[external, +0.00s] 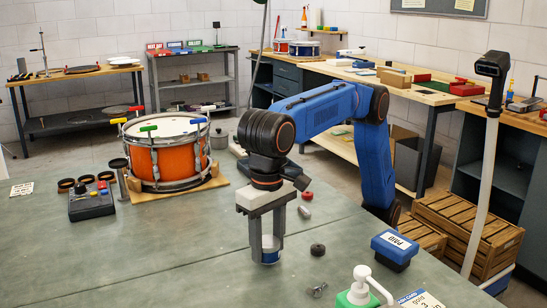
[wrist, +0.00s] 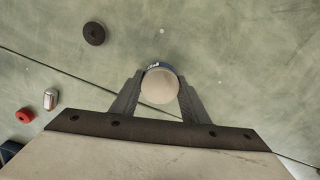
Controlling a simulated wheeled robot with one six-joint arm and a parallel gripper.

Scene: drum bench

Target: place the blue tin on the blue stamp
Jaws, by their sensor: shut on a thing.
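My gripper (external: 269,257) points straight down over the near part of the green-grey bench, its fingers closed around a small round tin with a pale top and a blue side, the blue tin (external: 271,247). In the wrist view the tin (wrist: 159,86) sits upright between the two fingertips. Whether its base touches the bench is hard to tell. The blue stamp (external: 393,251), a dark-based block with a white label reading PAID, stands to the right of the gripper near the bench's right edge.
A dark round disc (external: 317,249) lies between gripper and stamp. A small metal piece (external: 319,290), a green-and-white pump bottle (external: 360,290) and a card (external: 420,300) are in front. An orange drum (external: 168,160) stands left. A red knob (external: 307,196) lies behind. The left foreground is clear.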

